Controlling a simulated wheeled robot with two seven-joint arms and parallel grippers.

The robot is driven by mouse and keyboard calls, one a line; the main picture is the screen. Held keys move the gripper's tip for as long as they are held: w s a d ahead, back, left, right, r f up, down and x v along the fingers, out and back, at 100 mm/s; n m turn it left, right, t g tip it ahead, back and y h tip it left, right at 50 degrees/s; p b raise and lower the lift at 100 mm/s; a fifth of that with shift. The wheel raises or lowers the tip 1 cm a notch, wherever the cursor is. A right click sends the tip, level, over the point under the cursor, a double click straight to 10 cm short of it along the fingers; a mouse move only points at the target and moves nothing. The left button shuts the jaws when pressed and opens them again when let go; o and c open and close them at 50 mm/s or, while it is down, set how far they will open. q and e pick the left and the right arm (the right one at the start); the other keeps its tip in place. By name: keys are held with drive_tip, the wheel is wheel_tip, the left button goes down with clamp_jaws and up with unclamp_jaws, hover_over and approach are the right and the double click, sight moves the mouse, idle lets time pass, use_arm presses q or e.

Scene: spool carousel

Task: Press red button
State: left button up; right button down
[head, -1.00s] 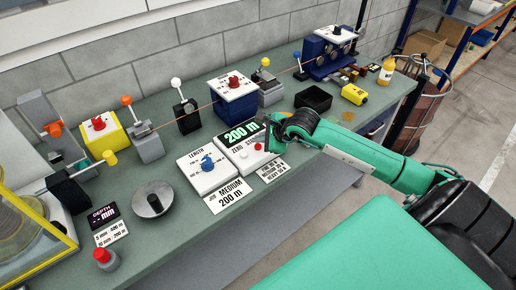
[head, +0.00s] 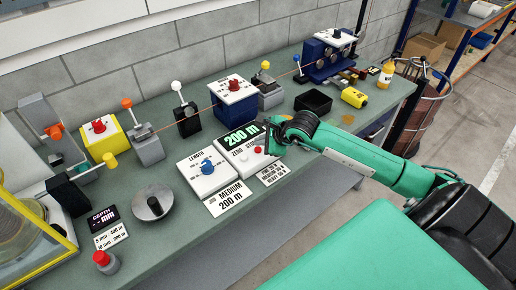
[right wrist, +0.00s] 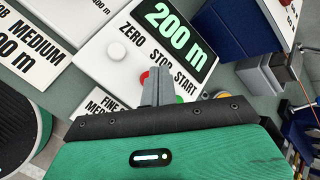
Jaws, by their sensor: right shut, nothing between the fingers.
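The counter panel (head: 238,155) shows "200 m" and the labels ZERO, STOP and START. Its red button (head: 258,150) is under STOP and also shows in the right wrist view (right wrist: 145,76), partly hidden by my fingers. A white button (right wrist: 117,50) is under ZERO, and a green one (right wrist: 180,99) under START is mostly hidden. My right gripper (right wrist: 157,76) is shut and empty, its fingertips over the panel right beside the red button. I cannot tell whether they touch it. Another red button (head: 101,257) stands on a grey base at the front left. My left gripper is not in view.
A white panel with a blue knob (head: 207,167) is left of the counter panel. Printed cards (head: 230,198) lie in front. Levers, boxes with red knobs (head: 234,85) and a black bin (head: 313,102) line the bench behind. An orange line runs across the devices.

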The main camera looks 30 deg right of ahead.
sight(261, 151)
idle(0.9)
drive_tip(key=shift+f+b, duration=0.4)
drive_tip(key=shift+b, duration=0.35)
drive_tip(key=shift+f+b, duration=0.55)
drive_tip(key=shift+b, duration=0.1)
idle(0.4)
drive_tip(key=shift+r, duration=0.15)
idle(0.3)
drive_tip(key=shift+r, duration=0.8)
wheel_tip(261, 151, up, 5)
drive_tip(key=shift+p, duration=1.05)
